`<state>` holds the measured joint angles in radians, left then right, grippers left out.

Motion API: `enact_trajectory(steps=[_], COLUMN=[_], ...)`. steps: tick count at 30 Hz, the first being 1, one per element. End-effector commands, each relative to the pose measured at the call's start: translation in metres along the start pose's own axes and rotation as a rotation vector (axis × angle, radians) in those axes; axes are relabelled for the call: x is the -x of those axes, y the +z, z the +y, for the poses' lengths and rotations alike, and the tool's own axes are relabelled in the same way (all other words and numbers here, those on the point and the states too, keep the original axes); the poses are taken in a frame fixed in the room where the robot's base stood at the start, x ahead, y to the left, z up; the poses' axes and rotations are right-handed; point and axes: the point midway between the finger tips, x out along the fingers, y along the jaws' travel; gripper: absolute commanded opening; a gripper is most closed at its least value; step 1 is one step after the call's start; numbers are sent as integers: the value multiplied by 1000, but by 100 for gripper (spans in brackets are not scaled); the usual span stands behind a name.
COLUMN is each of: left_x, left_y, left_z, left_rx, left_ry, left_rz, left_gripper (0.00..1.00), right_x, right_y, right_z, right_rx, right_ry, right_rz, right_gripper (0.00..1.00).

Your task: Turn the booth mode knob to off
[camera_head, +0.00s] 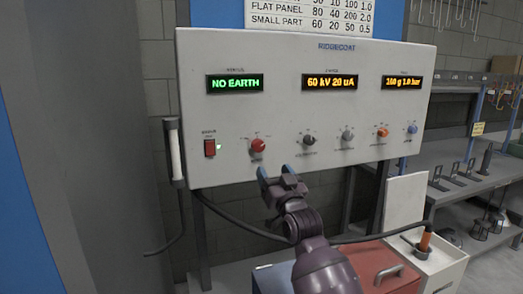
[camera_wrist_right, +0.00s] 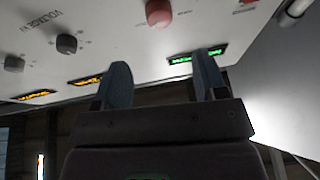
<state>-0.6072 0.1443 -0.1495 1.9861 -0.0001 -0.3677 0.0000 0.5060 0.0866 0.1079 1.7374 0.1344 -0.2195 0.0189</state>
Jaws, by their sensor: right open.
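The control panel (camera_head: 300,110) is a pale grey box with three lit displays and a row of knobs. A red knob (camera_head: 258,145) sits at the left of the row, under the "NO EARTH" display; its small labels are too blurred to read, so I cannot confirm its setting. The red knob also shows at the top of the right wrist view (camera_wrist_right: 158,12). My right gripper (camera_head: 275,170) is open and empty, just below and slightly right of the red knob, apart from it. Its two blue-grey fingers show in the wrist view (camera_wrist_right: 163,72). My left gripper is not in view.
A red rocker switch (camera_head: 210,148) sits left of the knob. Dark (camera_head: 309,140), grey (camera_head: 348,135), orange (camera_head: 382,132) and blue (camera_head: 412,129) knobs lie to the right. A red box (camera_head: 385,268) stands below the panel, and a cable hangs beneath it.

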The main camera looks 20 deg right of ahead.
Motion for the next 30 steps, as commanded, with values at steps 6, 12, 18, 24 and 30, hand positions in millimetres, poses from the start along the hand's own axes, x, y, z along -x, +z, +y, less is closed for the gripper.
enact_trajectory(steps=[6,12,18,24,30], left_x=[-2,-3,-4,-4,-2], left_y=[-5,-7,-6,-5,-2], left_z=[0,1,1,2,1], left_rx=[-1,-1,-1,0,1], left_ry=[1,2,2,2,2], left_rz=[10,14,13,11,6], left_gripper=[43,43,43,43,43], right_x=[-31,-63,-87,-98,-100], right_y=[-1,0,1,1,1], right_z=[0,0,0,1,1], right_rx=[1,0,1,1,1], right_ry=[0,-1,0,1,1], right_rz=[1,-1,-1,-2,-2], right_gripper=[66,66,66,66,66])
